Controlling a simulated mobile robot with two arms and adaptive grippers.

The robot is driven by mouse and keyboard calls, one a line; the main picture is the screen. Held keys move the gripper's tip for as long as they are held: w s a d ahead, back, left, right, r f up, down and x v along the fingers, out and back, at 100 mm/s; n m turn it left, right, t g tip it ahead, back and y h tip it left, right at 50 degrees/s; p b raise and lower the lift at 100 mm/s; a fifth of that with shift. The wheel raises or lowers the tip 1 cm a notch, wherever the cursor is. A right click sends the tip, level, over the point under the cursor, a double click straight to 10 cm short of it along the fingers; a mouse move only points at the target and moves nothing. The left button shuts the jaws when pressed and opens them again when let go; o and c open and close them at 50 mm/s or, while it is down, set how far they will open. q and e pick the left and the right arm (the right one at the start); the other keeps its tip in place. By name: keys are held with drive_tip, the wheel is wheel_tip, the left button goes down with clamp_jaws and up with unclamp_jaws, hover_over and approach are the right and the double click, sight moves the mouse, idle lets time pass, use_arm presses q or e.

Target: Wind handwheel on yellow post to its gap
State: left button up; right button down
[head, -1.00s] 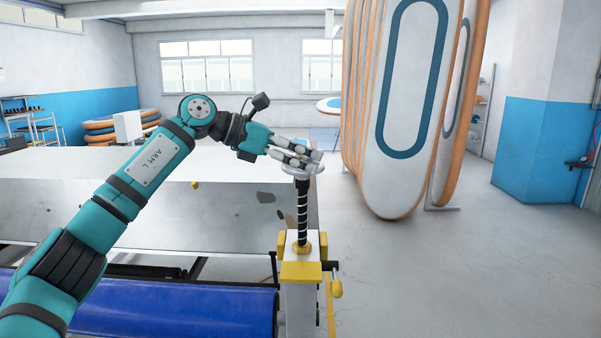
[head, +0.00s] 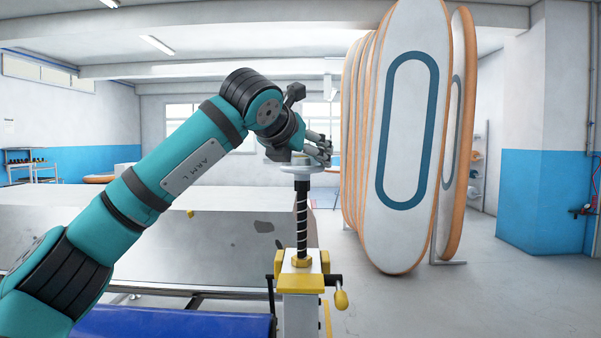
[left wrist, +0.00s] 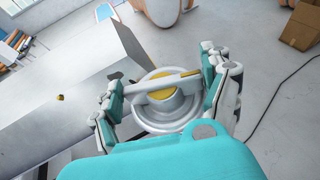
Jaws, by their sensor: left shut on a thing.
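The handwheel (head: 301,169) is a pale grey disc on top of a black threaded screw (head: 302,222). The screw rises upright from the yellow-topped post (head: 301,283). My left gripper (head: 318,150) is at the handwheel, reaching over it from behind and above. In the left wrist view the handwheel (left wrist: 160,125) shows a round rim, a yellow hub and a bar across it. The fingers of my left gripper (left wrist: 165,85) are shut on it from both sides. The gap below the post's top is not clearly visible. My right gripper is not in view.
A long grey block-like table (head: 230,225) stands left of the post, with a blue roll (head: 175,322) in front. A yellow-knobbed crank (head: 341,299) sticks out on the post's right. Tall boards (head: 405,140) stand behind. The floor (head: 450,305) at right is clear.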

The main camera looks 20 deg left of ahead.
use_arm(q)
drive_tip(key=n+y, duration=0.2)
drive_tip(key=y, duration=0.1)
drive_tip(key=n+y+b, duration=0.1)
drive_tip(key=n+y, duration=0.1)
drive_tip(key=shift+d+f+g, duration=0.15)
drive_tip(key=shift+f+g, duration=0.1)
drive_tip(key=shift+g, duration=0.15)
drive_tip(key=shift+n+g+y, duration=0.7)
drive_tip(key=shift+n+y, duration=0.7)
drive_tip(key=shift+n, duration=0.1)
drive_tip(key=shift+f, duration=0.1)
drive_tip(key=o, duration=0.9)
drive_tip(key=shift+w, duration=0.1)
drive_tip(key=shift+c, duration=0.2)
drive_tip(key=shift+o, duration=1)
drive_tip(key=shift+w+a, duration=0.2)
drive_tip(key=shift+w, duration=0.1)
drive_tip(key=shift+s+d+r, duration=0.2)
drive_tip(key=shift+s+r, duration=0.05)
drive_tip(key=shift+s, duration=0.15)
drive_tip(key=v, duration=1.1)
drive_tip(key=shift+d, duration=0.15)
